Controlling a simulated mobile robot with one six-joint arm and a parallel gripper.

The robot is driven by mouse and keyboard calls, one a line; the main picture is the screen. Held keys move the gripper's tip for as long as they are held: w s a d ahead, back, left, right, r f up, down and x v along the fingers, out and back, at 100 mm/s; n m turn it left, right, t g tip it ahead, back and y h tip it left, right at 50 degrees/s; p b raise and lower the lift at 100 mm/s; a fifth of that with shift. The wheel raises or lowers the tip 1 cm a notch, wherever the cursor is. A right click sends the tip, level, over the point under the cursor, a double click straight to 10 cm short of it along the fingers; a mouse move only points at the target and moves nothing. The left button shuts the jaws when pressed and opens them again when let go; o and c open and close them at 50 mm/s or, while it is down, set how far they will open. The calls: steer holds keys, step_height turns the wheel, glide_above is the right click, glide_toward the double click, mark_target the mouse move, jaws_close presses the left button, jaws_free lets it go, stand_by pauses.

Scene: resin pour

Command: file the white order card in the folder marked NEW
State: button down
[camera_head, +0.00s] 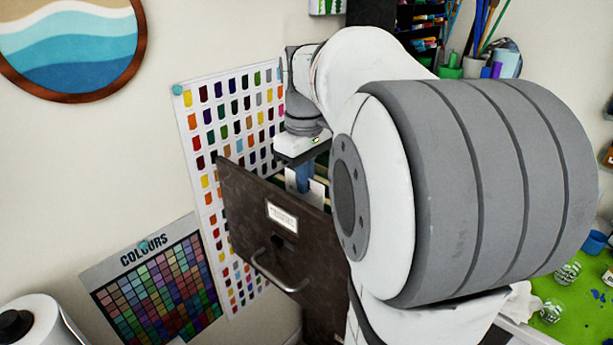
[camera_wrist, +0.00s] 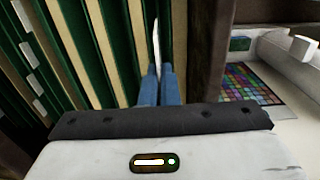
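The white order card (camera_wrist: 155,42) shows nearly edge-on in the wrist view, standing up from between my blue fingertips. My gripper (camera_wrist: 160,70) is shut on it. Green hanging folders (camera_wrist: 68,45) with cream contents fill the drawer to the left of the card in that view. White tabs (camera_wrist: 32,52) stand on folders at the far left; their lettering is unreadable, so I cannot tell which is NEW. In the head view my gripper (camera_head: 304,177) points down into the open drawer (camera_head: 243,212), behind its front panel. The card's lower part is hidden there.
The dark drawer wall (camera_wrist: 207,50) stands close to the right of the card. The drawer front has a handle (camera_head: 275,275) and label. A colour chart (camera_head: 205,130) hangs behind; a COLOURS poster (camera_head: 155,285) is at left. A green mat with jars (camera_head: 552,310) lies right.

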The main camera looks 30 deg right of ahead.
mark_target(305, 197)
steer(key=shift+f+b, duration=2.05)
steer(key=shift+f, duration=1.05)
steer(key=shift+s+f, duration=0.1)
steer(key=shift+f, duration=0.35)
steer(key=c, duration=1.1)
jaws_free()
steer(key=shift+f+b, duration=0.15)
steer(key=shift+b, duration=0.15)
steer(key=shift+w+r+p, duration=0.2)
steer(key=shift+r+p, duration=1.05)
steer(key=shift+r, duration=0.2)
steer(key=shift+r+p, duration=2.3)
steer(key=shift+r, duration=0.65)
